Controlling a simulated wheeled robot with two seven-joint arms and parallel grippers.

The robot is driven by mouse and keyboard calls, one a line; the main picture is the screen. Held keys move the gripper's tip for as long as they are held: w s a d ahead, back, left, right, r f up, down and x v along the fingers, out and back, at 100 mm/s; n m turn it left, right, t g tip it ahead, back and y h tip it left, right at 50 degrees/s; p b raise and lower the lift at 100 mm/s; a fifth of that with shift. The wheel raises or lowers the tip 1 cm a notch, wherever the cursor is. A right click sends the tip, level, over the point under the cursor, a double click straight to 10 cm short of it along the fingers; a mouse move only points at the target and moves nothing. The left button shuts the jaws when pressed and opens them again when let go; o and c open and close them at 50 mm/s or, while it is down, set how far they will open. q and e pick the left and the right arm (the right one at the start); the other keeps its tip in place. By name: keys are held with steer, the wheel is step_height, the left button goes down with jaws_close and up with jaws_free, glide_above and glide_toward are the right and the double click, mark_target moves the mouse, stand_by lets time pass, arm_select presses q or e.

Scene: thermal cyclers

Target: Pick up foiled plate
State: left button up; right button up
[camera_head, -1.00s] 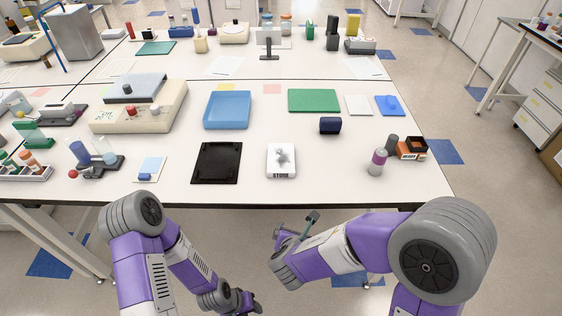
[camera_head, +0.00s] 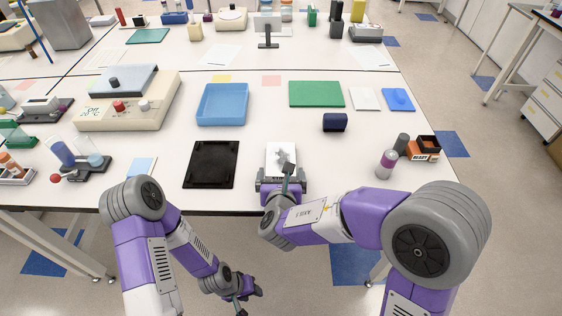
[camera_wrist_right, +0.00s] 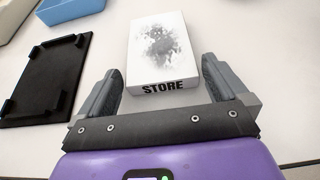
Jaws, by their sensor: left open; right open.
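The foiled plate (camera_head: 281,153) is a white block with a grey, silvery patch on top, lying flat near the table's front edge. In the right wrist view the plate (camera_wrist_right: 158,50) shows the word STORE on its near side. My right gripper (camera_head: 281,178) is open at the plate's near end. In the wrist view its two fingers stand apart, one to each side of the near end, with visible gaps to the plate. My left gripper (camera_head: 247,290) is open and empty, low in front of the table.
A black tray-like holder (camera_head: 211,164) lies just left of the plate. A blue tray (camera_head: 222,104), a green mat (camera_head: 316,94) and a dark blue block (camera_head: 335,122) lie behind. A purple-grey cylinder (camera_head: 387,163) and an orange box (camera_head: 424,149) stand to the right.

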steer(key=shift+x, duration=1)
steer(key=shift+c, duration=0.3)
steer(key=c, duration=0.7)
